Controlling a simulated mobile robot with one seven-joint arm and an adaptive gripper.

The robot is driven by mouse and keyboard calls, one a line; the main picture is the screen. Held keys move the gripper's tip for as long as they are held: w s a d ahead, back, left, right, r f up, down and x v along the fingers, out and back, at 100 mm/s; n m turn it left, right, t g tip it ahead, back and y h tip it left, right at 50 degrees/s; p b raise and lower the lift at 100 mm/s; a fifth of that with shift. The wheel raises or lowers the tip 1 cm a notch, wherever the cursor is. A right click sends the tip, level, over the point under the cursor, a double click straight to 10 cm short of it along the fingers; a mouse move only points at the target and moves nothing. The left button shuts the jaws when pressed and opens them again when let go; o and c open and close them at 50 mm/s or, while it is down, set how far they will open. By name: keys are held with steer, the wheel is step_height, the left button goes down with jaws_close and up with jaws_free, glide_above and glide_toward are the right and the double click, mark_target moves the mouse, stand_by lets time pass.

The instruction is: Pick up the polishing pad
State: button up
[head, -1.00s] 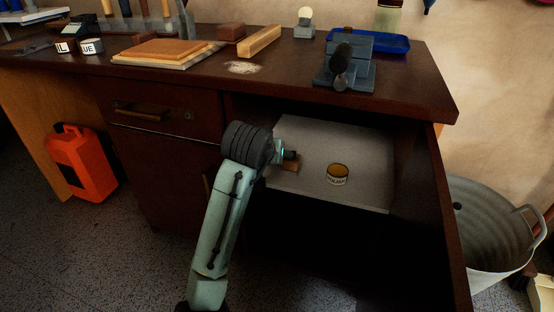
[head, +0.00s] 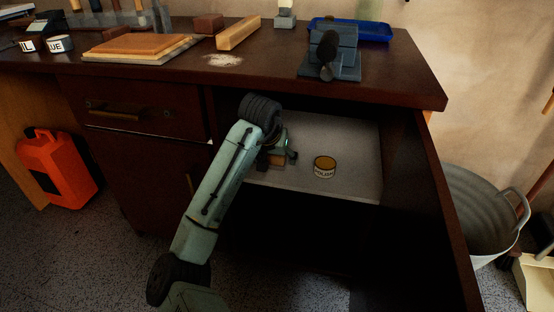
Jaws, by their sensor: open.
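My gripper (head: 286,155) is open and reaches into the open cabinet compartment, just above its light shelf (head: 350,186). A small brown block, which looks like the polishing pad (head: 276,161), lies on the shelf at the gripper, partly hidden by my wrist and fingers. I cannot tell whether the fingers touch it.
A metal tub (head: 477,215) and an orange canister (head: 57,168) stand on the floor.

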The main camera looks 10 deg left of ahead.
steer(key=shift+w+f, duration=0.2)
steer(key=shift+w, duration=0.35)
steer(key=shift+w+f, duration=0.15)
steer(key=shift+w, duration=0.4)
steer(key=shift+w+f, duration=0.15)
steer(key=shift+f, duration=0.05)
steer(key=shift+c, duration=0.3)
steer(key=c, duration=1.2)
